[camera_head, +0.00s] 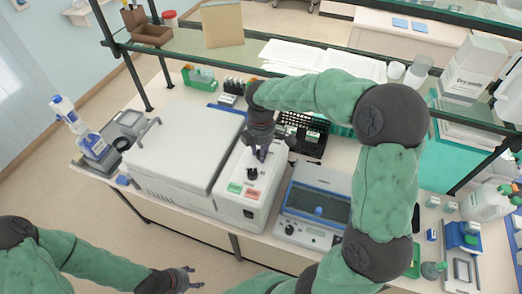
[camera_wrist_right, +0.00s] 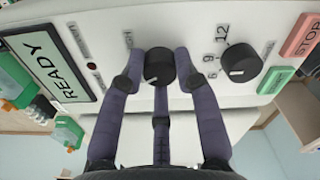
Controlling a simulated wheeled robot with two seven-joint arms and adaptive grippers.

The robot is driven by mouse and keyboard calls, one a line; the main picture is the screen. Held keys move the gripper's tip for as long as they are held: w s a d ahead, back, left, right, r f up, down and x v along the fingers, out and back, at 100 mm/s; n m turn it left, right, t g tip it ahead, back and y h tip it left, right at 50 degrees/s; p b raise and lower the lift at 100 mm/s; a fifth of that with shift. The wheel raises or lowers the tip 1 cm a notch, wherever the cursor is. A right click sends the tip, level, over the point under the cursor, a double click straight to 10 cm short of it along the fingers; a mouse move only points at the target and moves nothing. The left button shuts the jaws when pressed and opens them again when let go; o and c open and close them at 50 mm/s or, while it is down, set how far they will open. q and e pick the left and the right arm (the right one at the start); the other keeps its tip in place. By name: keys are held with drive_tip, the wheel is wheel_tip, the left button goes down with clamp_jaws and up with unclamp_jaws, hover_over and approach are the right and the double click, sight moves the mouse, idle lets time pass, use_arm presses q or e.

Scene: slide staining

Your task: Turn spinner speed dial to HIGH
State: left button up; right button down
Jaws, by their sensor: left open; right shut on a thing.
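The spinner is the white machine with a large lid (camera_head: 185,140) and a control panel (camera_head: 228,208) on its right side. My left gripper (camera_head: 188,280) is open and empty, low in the head view, away from the spinner.
A second black dial (camera_wrist_right: 241,67) with numbers sits beside the speed dial, near a red STOP button (camera_wrist_right: 300,36) and a green button (camera_wrist_right: 276,80). A blue-topped device (camera_head: 318,200) stands to the right of the spinner. Racks and a shelf lie behind.

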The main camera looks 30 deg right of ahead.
drive_tip(key=m, duration=1.3)
drive_tip(key=shift+m+b, duration=0.3)
idle(0.3)
drive_tip(key=c, duration=0.9)
unclamp_jaws()
wheel_tip(320, 180, up, 12)
